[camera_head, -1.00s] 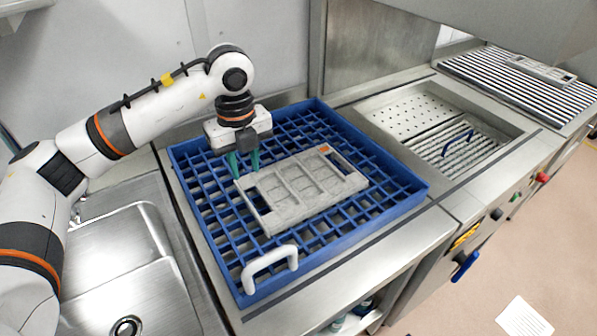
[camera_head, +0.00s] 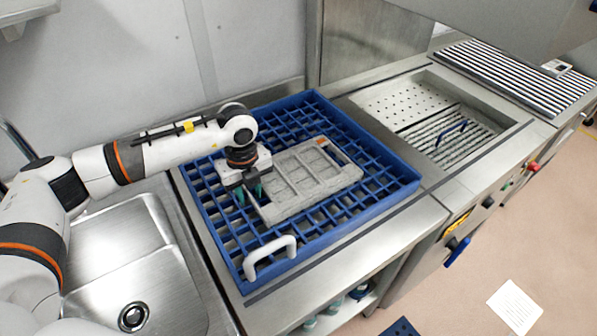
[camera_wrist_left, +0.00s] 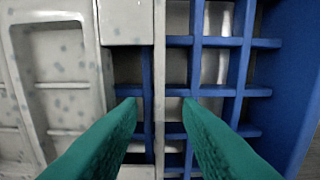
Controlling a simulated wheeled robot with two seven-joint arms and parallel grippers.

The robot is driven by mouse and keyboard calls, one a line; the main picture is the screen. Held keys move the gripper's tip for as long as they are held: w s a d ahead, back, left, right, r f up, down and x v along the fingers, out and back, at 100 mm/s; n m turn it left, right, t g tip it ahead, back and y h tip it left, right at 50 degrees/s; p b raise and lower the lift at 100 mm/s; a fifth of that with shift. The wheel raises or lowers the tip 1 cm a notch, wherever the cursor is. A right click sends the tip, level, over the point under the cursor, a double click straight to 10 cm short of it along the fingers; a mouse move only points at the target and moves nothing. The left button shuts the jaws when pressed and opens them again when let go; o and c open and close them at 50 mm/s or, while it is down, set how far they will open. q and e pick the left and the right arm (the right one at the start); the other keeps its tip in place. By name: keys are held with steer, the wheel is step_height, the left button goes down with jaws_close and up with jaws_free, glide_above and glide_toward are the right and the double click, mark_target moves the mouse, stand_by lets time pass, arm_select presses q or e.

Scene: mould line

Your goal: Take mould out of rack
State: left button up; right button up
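The mould (camera_head: 290,171), a pale grey speckled plate with rectangular recesses and an orange mark, lies flat in the blue rack (camera_head: 405,190). My left gripper (camera_head: 250,196) is low at the mould's left end, with its two green fingers pointing down. In the left wrist view, the fingers (camera_wrist_left: 160,100) are apart, on either side of the mould's narrow end bar (camera_wrist_left: 160,60). One finger is over the slot in the mould and the other over the rack's open grid. Whether the fingers touch the bar is unclear. My right gripper is out of view.
A white handle (camera_head: 270,257) stands at the rack's front edge. A steel sink (camera_head: 120,255) is on the left. A recessed basin with a perforated plate (camera_head: 405,103) and a ribbed grate with a blue handle (camera_head: 450,136) is on the right.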

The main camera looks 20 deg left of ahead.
arm_select(q)
steer(key=c, duration=0.6)
jaws_close()
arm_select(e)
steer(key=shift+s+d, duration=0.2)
arm_select(q)
steer(key=shift+r, duration=0.15)
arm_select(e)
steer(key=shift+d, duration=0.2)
arm_select(q)
step_height(320, 180, up, 8)
steer(key=shift+b, duration=1.15)
step_height(320, 180, up, 6)
steer(key=p, duration=0.2)
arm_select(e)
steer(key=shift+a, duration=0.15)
